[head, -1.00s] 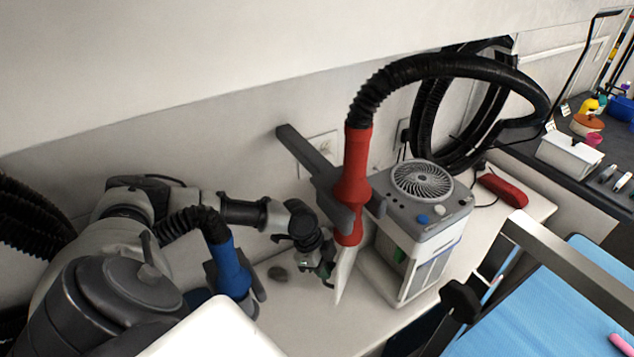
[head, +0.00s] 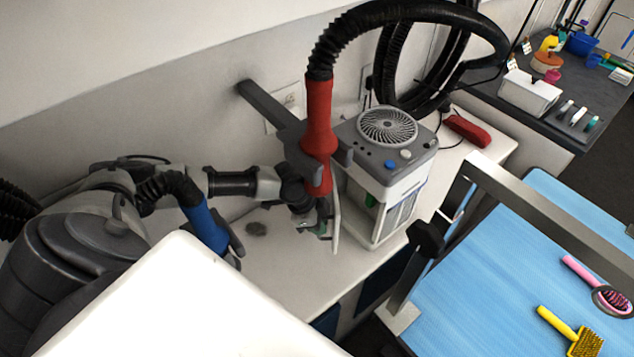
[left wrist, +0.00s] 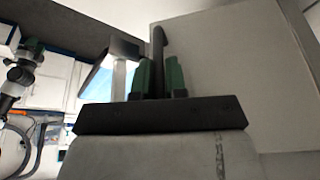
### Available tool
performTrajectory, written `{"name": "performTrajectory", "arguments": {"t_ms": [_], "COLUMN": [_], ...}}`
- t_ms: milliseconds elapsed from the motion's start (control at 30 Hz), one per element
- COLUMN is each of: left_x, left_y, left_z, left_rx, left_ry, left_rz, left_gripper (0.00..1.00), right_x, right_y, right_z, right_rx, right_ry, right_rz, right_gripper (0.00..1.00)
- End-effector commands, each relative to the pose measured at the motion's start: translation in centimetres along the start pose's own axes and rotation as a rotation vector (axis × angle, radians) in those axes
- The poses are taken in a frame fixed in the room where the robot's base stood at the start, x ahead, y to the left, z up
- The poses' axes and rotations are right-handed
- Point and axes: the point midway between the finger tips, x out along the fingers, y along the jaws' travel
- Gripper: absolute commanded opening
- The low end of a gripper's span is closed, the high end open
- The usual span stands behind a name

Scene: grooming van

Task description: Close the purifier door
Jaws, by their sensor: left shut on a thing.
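The purifier (head: 405,180) is a white and grey box with a round fan grille on top, standing on a white counter. Its door (head: 336,222) shows nearly edge-on in the head view, standing out from the left side of the open front. In the left wrist view the door (left wrist: 235,65) is a large grey panel at right. My left gripper (head: 320,226) is at the door's outer side. Its green fingers (left wrist: 158,78) are shut on a dark upright handle (left wrist: 158,45). An arm end with green parts, seemingly my right gripper (left wrist: 34,50), is small at the left wrist view's left.
A red dryer nozzle (head: 318,125) on a black hose hangs in front of the purifier, partly hiding door and gripper. A blue nozzle (head: 205,226) is by my left arm. A red case (head: 466,130) lies behind. A blue-topped table (head: 520,260) with metal frame stands at right.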

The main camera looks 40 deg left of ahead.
Motion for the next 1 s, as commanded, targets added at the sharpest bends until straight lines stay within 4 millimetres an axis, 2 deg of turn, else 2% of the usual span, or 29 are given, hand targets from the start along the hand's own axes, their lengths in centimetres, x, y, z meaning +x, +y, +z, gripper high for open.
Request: {"name": "performTrajectory", "arguments": {"t_ms": [67,100,233,267,567,667,1000], "left_x": [-0.1,-0.1,-0.1,-0.1,-0.3,-1.3,-6.5], "left_y": [-0.1,-0.1,-0.1,0.0,-0.1,-0.1,0.0], "left_z": [-0.1,-0.1,0.0,0.0,0.1,0.1,0.0], "left_rx": [0.007,0.007,0.006,0.005,0.002,0.003,0.005], "left_ry": [0.000,-0.001,-0.001,-0.001,-0.001,-0.001,-0.001], "left_rz": [-0.003,-0.003,-0.002,-0.002,-0.001,-0.002,-0.002], "left_gripper": [0.00,0.16,0.36,0.37,0.37,0.37,0.37], "right_x": [0.0,0.0,0.0,0.0,0.1,0.5,1.7], "right_y": [-0.1,-0.1,-0.3,-0.3,-0.3,-0.3,-0.2], "right_z": [0.0,0.0,-0.1,-0.1,0.0,0.0,0.1], "right_rx": [0.000,0.001,0.001,0.002,0.002,0.002,0.002], "right_ry": [0.000,0.000,0.001,0.001,0.001,0.001,0.001], "right_rz": [-0.001,-0.002,-0.003,-0.004,-0.003,-0.003,-0.003], "right_gripper": [0.43,0.43,0.43,0.43,0.43,0.43,0.43]}}
